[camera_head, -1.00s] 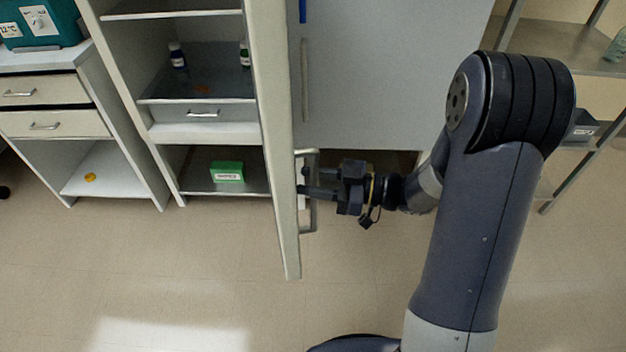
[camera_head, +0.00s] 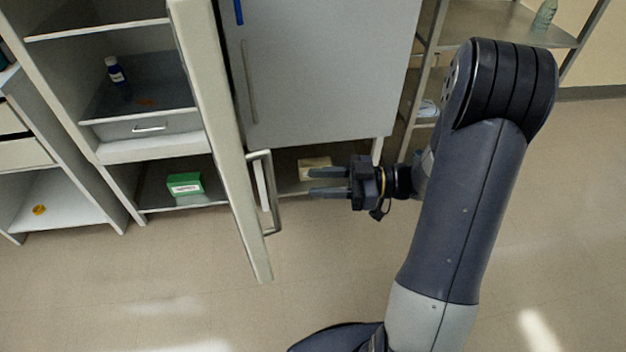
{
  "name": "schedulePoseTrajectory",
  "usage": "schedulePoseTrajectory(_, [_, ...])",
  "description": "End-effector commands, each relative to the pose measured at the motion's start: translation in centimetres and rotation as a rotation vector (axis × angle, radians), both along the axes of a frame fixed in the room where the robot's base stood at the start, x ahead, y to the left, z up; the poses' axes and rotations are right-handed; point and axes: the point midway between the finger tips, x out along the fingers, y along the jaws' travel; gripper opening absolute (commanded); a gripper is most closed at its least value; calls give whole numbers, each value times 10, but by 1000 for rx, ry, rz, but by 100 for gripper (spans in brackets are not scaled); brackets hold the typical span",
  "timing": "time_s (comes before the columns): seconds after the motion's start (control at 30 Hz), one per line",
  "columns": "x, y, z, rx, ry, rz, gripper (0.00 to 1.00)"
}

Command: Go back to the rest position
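My gripper (camera_head: 312,182) is in the middle of the view, its two fingers apart and pointing left. Nothing shows between the fingers. A door (camera_head: 215,130) stands open edge-on to the left of my gripper. Its metal handle (camera_head: 274,195) is just left of my fingertips, with a small gap between them. The arm reaches in from the lower right.
Behind the door, a cabinet holds a green box (camera_head: 185,184) and a dark bottle (camera_head: 115,70). A grey closed door (camera_head: 320,70) is behind my gripper. The floor (camera_head: 170,290) in front is clear.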

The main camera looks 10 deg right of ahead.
Motion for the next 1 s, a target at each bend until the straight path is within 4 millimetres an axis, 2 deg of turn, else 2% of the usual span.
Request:
schedulePoseTrajectory(0.27, [0, 1, 0, 0, 0, 1, 35])
schedulePoseTrajectory(0.43, [1, 11, 0, 0, 0, 4, 35])
schedulePoseTrajectory(1.0, [13, 93, 0, 1, -1, 2, 35])
